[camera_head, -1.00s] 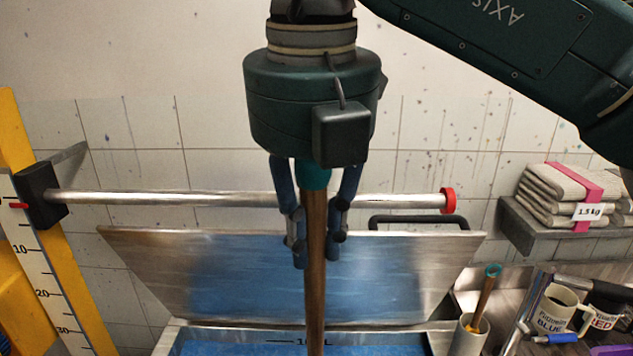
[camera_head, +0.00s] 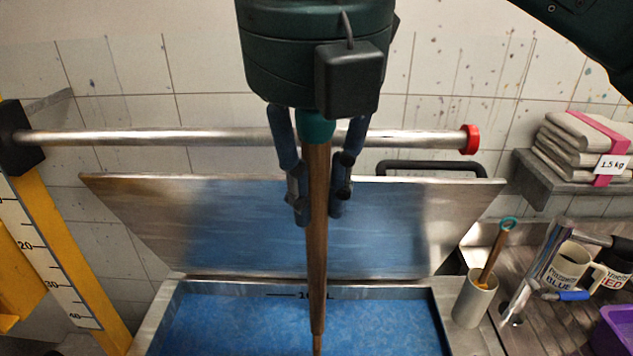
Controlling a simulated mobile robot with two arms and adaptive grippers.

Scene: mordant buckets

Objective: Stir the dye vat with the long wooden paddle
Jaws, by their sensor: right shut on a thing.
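My right gripper (camera_head: 318,205) is shut on the upper part of the long wooden paddle (camera_head: 317,260), which has a teal top end. The paddle hangs nearly upright over the dye vat (camera_head: 166,310), a metal basin of blue liquid. Its shaft runs down in front of the vat's back wall and over the blue surface; its lower end is cut off by the bottom edge, so I cannot tell how deep it reaches. The vat's metal lid (camera_head: 230,230) stands open behind the paddle. My left gripper is not in view.
A metal bar (camera_head: 220,138) with a red end cap crosses behind the gripper. A holder cup (camera_head: 474,302) with a teal-topped wooden stick stands right of the vat, near mugs (camera_head: 568,270) and a purple bin (camera_head: 612,330). Folded cloth (camera_head: 575,145) lies on a shelf. A yellow post with a scale (camera_head: 50,265) stands left.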

